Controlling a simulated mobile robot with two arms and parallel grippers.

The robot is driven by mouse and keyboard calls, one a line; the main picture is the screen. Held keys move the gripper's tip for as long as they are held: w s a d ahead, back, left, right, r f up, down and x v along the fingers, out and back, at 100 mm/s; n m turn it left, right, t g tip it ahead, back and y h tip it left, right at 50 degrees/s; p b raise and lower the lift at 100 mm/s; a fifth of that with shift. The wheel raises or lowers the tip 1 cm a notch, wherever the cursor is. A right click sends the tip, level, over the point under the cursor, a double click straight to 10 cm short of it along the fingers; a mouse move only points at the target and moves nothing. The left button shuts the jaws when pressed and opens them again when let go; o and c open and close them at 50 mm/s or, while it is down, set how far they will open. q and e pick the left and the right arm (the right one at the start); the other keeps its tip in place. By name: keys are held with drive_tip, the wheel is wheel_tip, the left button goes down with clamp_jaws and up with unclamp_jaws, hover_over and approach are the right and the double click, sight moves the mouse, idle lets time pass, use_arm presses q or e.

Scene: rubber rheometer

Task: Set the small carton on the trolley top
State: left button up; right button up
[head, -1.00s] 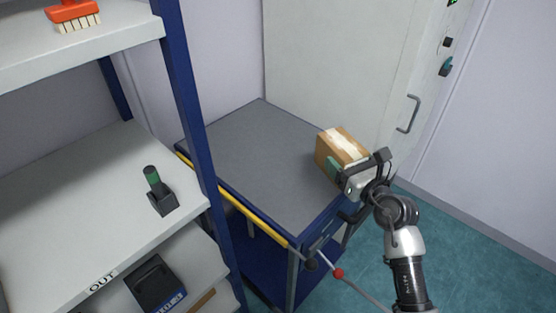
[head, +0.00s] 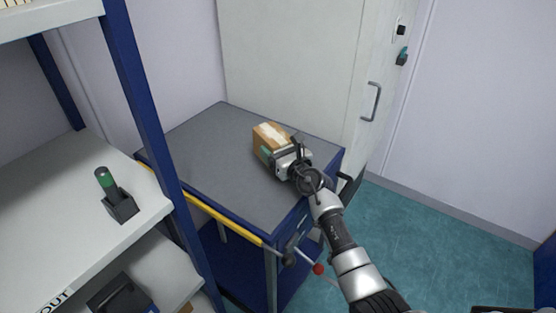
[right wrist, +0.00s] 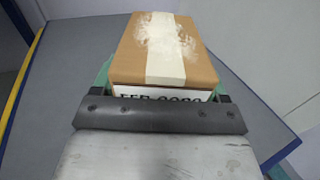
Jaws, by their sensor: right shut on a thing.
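The small carton (head: 270,141) is a brown box with a pale tape strip across its top. My right gripper (head: 277,155) is shut on it, with a green finger pad showing at the carton's side. The carton is over the grey trolley top (head: 205,160), toward its back right part; I cannot tell whether it touches the surface. In the right wrist view the carton (right wrist: 165,50) fills the top middle, upright, with a white printed label partly hidden by the gripper. The left gripper is not in view.
A blue-framed shelf (head: 145,110) stands close at the left, holding a green-topped tool in a dark holder (head: 120,205). A yellow bar (head: 225,219) runs along the trolley's near edge. A pale cabinet (head: 290,70) stands behind. The trolley's left part is clear.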

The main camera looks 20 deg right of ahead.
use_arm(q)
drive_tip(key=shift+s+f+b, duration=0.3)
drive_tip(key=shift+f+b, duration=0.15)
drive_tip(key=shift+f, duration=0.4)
use_arm(e)
drive_tip(key=shift+f, duration=1.35)
drive_tip(key=shift+f, duration=0.15)
drive_tip(key=o, duration=1.2)
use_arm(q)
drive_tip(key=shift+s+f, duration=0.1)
use_arm(e)
drive_tip(key=shift+s+d, duration=0.1)
drive_tip(key=shift+s, duration=0.15)
drive_tip(key=p+v, duration=0.2)
drive_tip(key=v, duration=0.9)
drive_tip(key=shift+s, duration=0.3)
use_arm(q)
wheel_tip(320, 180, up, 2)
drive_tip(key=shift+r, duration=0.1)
